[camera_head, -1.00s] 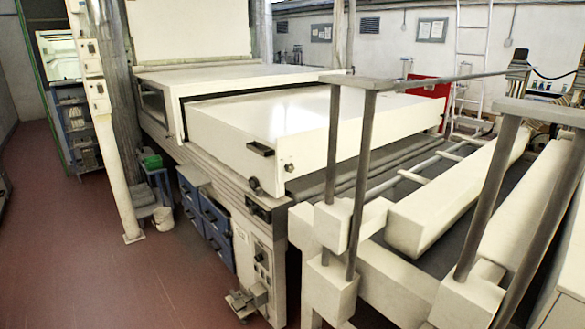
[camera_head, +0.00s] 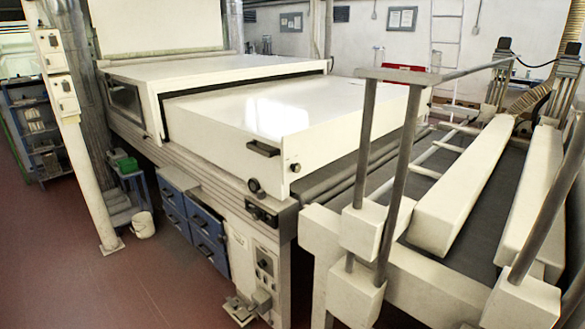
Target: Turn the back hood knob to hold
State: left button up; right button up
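A curing tunnel with white hoods stands in the middle of the view. The nearer hood (camera_head: 240,120) has a dark handle (camera_head: 263,148) on its front side. A small round knob (camera_head: 295,167) sits to the right of that handle. A larger dark round knob (camera_head: 254,186) sits lower, near the hood's bottom edge. The hood behind it (camera_head: 215,68) is broader and overlaps it; a small dark spot on its near lower corner is too small to make out. I cannot tell any knob's setting or read any labels. Neither of my grippers is in view.
A frame with upright grey bars (camera_head: 408,165) and white beams (camera_head: 465,190) stands at the right front. Blue drawers (camera_head: 208,235) and a control panel (camera_head: 265,262) are below the hoods. A white post (camera_head: 80,160) and bucket (camera_head: 143,225) stand left. The red floor (camera_head: 70,270) at left front is clear.

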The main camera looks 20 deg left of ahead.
aim_at(295, 167)
jog(key=j+z, duration=0.15)
jog(key=j, duration=2.55)
